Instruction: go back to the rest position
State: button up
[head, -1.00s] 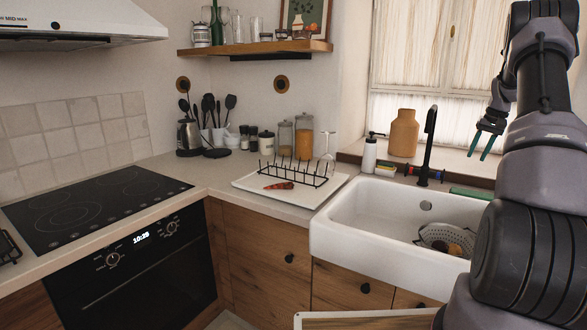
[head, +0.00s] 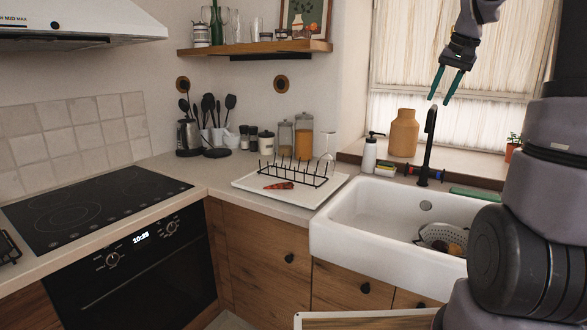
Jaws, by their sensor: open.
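My gripper (head: 440,103) is in the upper right of the head view, in front of the window. Its two green-tipped fingers point down and stand apart, with nothing between them. It appears above the black faucet (head: 428,145) and the white sink (head: 335,240). My arm comes down from the top edge and fills the right side of the view.
A terracotta vase (head: 403,133) and a soap bottle (head: 369,155) stand near the faucet. A colander (head: 436,237) lies in the sink. A dish rack (head: 293,172) sits on the counter (head: 220,178). A wooden shelf (head: 255,48) with glasses hangs at the back.

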jog(key=s+a+t, duration=0.1)
jog(key=s+a, duration=0.4)
jog(key=s, duration=0.3)
jog(key=s+a+t, duration=0.1)
jog(key=s+a, duration=0.4)
jog(key=s, duration=0.4)
jog(key=s+a+y, duration=0.1)
jog(key=s+a, duration=0.4)
jog(key=s, duration=0.3)
jog(key=shift+s+a+f+n+t, duration=0.15)
jog(key=shift+a+f+n+t, duration=0.05)
jog(key=shift+f+n+t, duration=0.2)
